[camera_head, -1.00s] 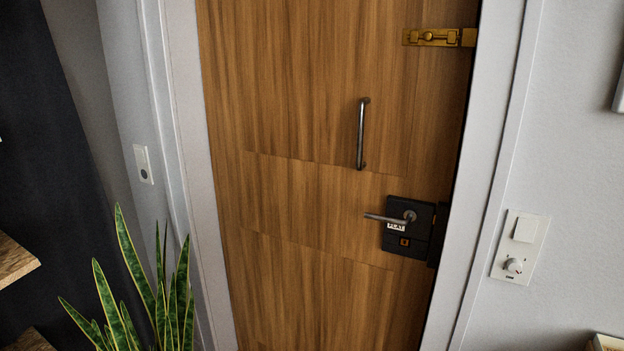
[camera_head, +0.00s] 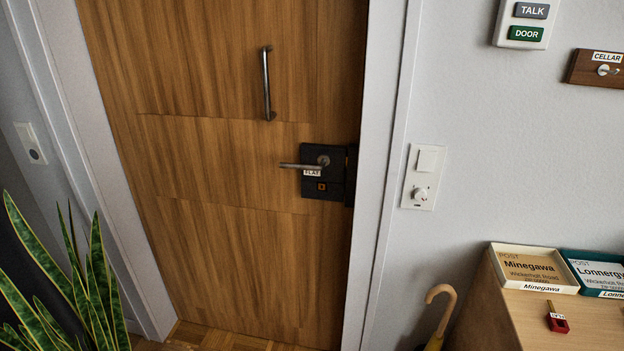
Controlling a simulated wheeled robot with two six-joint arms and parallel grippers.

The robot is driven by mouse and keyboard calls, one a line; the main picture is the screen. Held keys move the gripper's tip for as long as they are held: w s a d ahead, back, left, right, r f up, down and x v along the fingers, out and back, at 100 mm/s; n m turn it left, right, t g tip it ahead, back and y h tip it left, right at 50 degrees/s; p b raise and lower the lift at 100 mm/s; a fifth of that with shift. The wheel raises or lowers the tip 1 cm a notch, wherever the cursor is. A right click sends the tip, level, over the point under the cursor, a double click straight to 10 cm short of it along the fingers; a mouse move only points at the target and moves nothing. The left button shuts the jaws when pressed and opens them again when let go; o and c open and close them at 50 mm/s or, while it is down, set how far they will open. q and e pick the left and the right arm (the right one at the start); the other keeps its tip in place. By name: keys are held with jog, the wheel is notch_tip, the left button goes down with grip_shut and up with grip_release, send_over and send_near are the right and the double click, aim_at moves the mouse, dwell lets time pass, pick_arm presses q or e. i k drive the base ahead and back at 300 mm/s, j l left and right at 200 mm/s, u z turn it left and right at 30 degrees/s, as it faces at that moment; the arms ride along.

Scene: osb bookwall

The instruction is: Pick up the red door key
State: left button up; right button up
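The red door key (camera_head: 557,319) lies on a light wooden cabinet top (camera_head: 520,318) at the lower right of the head view. It has a red body with a small white label and a thin shaft pointing away toward the trays. Nothing touches it that I can see. Neither of my grippers shows in the head view.
Two post trays, Minegawa (camera_head: 533,268) and Lonnergy (camera_head: 600,272), stand behind the key. An umbrella with a curved handle (camera_head: 440,292) stands left of the cabinet. A closed wooden door (camera_head: 225,150) and a plant (camera_head: 60,290) are further left. Wall panels (camera_head: 524,24) hang above.

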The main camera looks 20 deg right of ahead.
aim_at(552, 318)
jog(key=z, duration=2)
jog(key=u, duration=0.45)
